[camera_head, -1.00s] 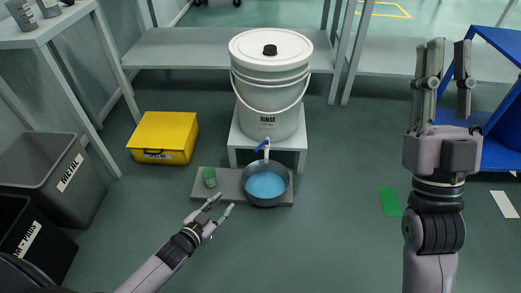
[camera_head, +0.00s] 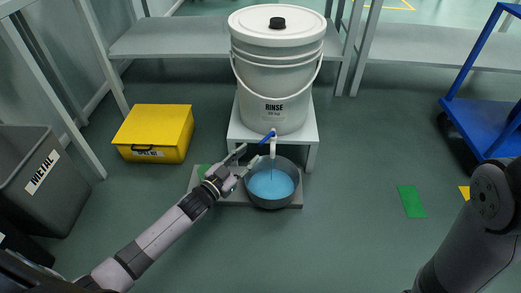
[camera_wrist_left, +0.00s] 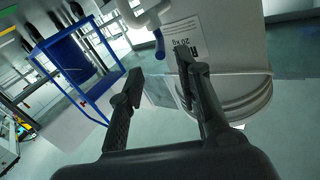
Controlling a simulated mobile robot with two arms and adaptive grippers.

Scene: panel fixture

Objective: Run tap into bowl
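The white RINSE bucket (camera_head: 275,75) stands on a small grey stand (camera_head: 312,130). Its white tap (camera_head: 273,148) with a blue lever (camera_head: 267,137) points down over a dark bowl (camera_head: 251,198) holding blue liquid. My right gripper is outside the views.
A green cup (camera_head: 203,170) is mostly hidden behind my left gripper, on the grey slab (camera_head: 235,199). A blue cart (camera_head: 485,125) stands right.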

